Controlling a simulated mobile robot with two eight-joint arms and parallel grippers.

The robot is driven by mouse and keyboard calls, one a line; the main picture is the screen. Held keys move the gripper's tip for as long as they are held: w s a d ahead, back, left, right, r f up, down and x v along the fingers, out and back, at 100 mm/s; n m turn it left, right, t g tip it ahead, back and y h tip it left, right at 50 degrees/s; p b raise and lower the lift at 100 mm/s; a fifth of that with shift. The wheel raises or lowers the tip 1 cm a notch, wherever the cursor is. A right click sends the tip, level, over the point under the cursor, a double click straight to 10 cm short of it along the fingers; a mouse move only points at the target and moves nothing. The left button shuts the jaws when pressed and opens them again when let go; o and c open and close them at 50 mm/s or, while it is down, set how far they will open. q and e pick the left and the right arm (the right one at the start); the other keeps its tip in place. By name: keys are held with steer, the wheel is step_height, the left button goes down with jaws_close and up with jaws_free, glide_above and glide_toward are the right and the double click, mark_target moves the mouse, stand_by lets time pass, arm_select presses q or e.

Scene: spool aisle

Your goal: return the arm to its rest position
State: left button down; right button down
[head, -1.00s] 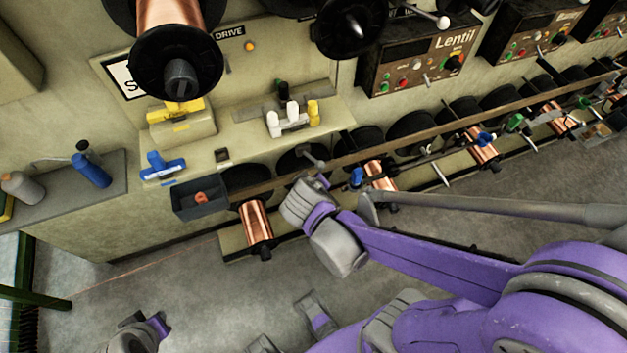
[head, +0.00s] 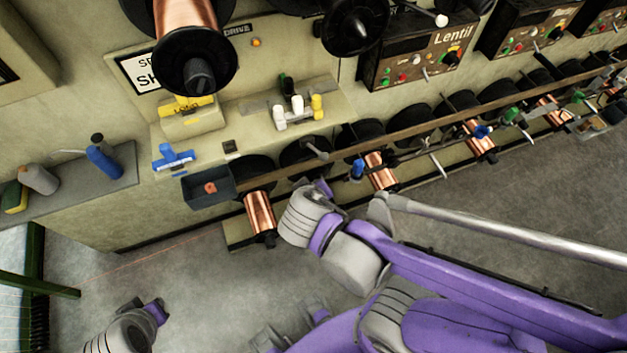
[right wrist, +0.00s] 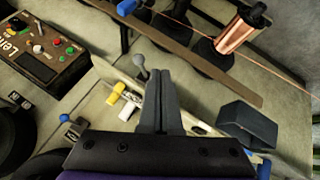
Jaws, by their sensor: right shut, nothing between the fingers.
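My right arm, purple and grey, comes in from the right in the head view. Its gripper (head: 322,188) is in front of the low spool rack and partly hidden by the wrist. In the right wrist view the two dark fingers of the right gripper (right wrist: 160,72) are together with nothing between them. Part of my left arm, with its wrist and gripper (head: 150,306), shows at the bottom left of the head view over bare floor. Its fingers cannot be made out.
A rail (head: 400,132) with copper spools (head: 260,212) runs along the machine. A dark open box (head: 208,187) holds a small orange piece. A blue bottle (head: 104,162) stands on the left ledge. A control box (head: 425,55) is behind. The floor (head: 190,270) is clear.

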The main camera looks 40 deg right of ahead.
stand_by(0.6)
steer(key=a+y, duration=0.1)
steer(key=a+r+y+p, duration=0.1)
steer(key=a+y, duration=0.1)
steer(key=s+a+y, duration=0.1)
steer(key=a+y, duration=0.1)
steer(key=shift+a+r+p, duration=0.1)
steer(key=shift+r+p, duration=0.15)
steer(key=shift+p, duration=0.05)
stand_by(0.7)
